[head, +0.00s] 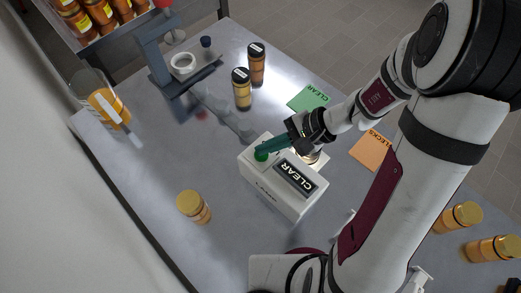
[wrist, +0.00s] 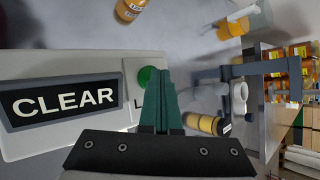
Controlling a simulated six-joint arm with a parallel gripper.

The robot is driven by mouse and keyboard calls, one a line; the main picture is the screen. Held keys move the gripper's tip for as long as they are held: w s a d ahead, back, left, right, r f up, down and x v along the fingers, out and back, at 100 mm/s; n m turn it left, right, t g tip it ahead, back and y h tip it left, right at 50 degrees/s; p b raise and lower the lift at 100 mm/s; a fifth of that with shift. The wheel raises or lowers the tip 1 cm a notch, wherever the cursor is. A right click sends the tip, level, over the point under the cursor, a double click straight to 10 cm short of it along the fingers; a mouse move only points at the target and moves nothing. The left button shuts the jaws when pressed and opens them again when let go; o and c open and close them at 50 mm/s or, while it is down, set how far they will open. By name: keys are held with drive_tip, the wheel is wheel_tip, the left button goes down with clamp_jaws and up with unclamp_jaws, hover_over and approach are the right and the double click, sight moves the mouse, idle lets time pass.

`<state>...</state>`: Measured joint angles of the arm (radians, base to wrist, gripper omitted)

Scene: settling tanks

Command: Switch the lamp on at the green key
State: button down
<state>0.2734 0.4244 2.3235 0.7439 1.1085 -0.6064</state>
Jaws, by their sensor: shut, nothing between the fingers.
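A white box (head: 268,190) with a dark sign reading CLEAR (head: 296,177) stands mid-table. The round green key (head: 261,156) is on its top face, at the end left of the sign. In the wrist view the green key (wrist: 150,76) shows beside the fingertips, partly covered by them. My gripper (head: 262,147) is shut and empty, its dark green fingers reaching over the box to the key. I cannot tell whether the tips touch the key. A warm bright patch (head: 319,159) shows behind the box, mostly hidden by my gripper; I cannot tell whether it is the lamp.
An amber jar (head: 194,206) stands left of the box. Two dark-capped vials (head: 242,90) stand behind it, near a grey stand (head: 180,78). A green card (head: 308,100) and an orange card (head: 371,150) lie to the right. A beaker (head: 104,103) is at far left.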

drive_tip(key=shift+f, duration=0.3)
drive_tip(key=shift+r, duration=0.55)
wheel_tip(320, 180, up, 6)
drive_tip(key=shift+f, duration=0.1)
